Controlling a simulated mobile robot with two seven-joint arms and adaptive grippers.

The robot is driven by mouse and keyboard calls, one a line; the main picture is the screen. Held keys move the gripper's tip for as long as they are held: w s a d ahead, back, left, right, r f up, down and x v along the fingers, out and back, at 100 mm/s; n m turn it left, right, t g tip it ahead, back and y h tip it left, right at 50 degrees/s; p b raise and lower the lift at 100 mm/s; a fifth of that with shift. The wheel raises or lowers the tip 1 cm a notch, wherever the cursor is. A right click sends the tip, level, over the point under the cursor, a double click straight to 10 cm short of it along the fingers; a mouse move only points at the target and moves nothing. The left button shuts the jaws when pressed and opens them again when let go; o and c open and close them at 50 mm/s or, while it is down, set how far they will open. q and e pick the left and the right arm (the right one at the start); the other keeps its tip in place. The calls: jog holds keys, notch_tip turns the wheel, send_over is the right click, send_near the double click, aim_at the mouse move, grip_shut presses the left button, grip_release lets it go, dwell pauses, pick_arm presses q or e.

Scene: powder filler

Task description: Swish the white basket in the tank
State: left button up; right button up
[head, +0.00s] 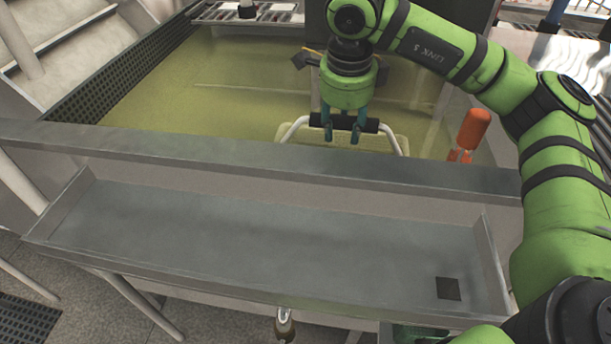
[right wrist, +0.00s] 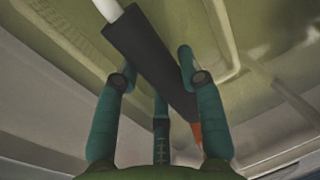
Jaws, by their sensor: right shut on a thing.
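The white basket (head: 376,145) hangs in the tank (head: 230,90) near its front wall, and its lower part is hidden behind the front ledge. Its white handle arches up to a black grip (head: 371,125). My right gripper (head: 342,134) is above the basket with its teal fingers shut on that black grip. In the right wrist view, the black grip (right wrist: 145,50) lies slantwise between the fingers (right wrist: 157,66), with a pale rim beyond. The tank holds yellow-green liquid. How deep the basket sits is hard to tell. My left gripper is out of view.
An orange-handled item (head: 474,128) stands at the tank's right side. A black grille (head: 130,60) borders the left side. Open liquid lies left of the basket.

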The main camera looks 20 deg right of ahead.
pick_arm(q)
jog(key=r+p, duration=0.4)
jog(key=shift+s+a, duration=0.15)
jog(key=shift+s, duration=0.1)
pick_arm(e)
jog(key=w+a, duration=0.8)
jog(key=a, duration=0.5)
jog(key=shift+w+r, duration=0.15)
jog(key=shift+w, duration=0.25)
jog(key=shift+r, duration=0.1)
